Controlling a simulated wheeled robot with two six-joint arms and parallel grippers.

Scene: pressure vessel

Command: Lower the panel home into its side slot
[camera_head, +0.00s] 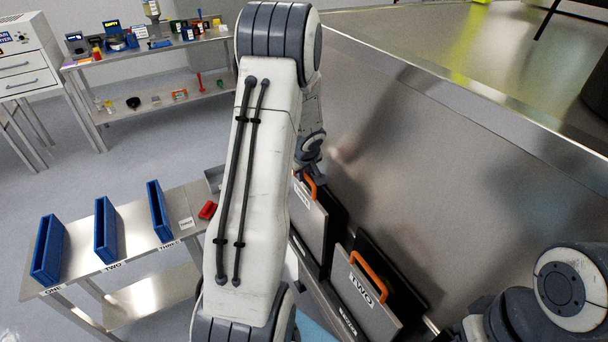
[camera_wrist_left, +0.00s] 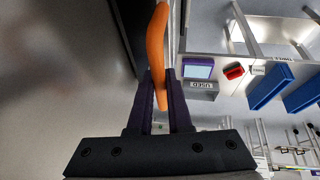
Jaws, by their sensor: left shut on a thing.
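My left gripper (camera_head: 307,172) is shut on the orange handle (camera_head: 312,186) of a grey panel (camera_head: 312,225). The left wrist view shows the purple fingers (camera_wrist_left: 160,88) closed around that handle (camera_wrist_left: 156,45). The panel stands upright against the big metal wall, and my arm hides part of it and its label. A second grey panel (camera_head: 362,305), labelled TWO, stands upright to its right with its own orange handle (camera_head: 368,276). The side slot and the held panel's lower edge are not clearly visible, so I cannot tell how deep it sits. My right gripper is out of view.
The steel wall (camera_head: 450,170) rises close on the right. A low steel table (camera_head: 135,235) at left carries blue trays (camera_head: 47,249) marked ONE, TWO and THREE, plus a red object (camera_head: 207,210). Shelves with small items (camera_head: 150,95) stand at the back. Floor between is clear.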

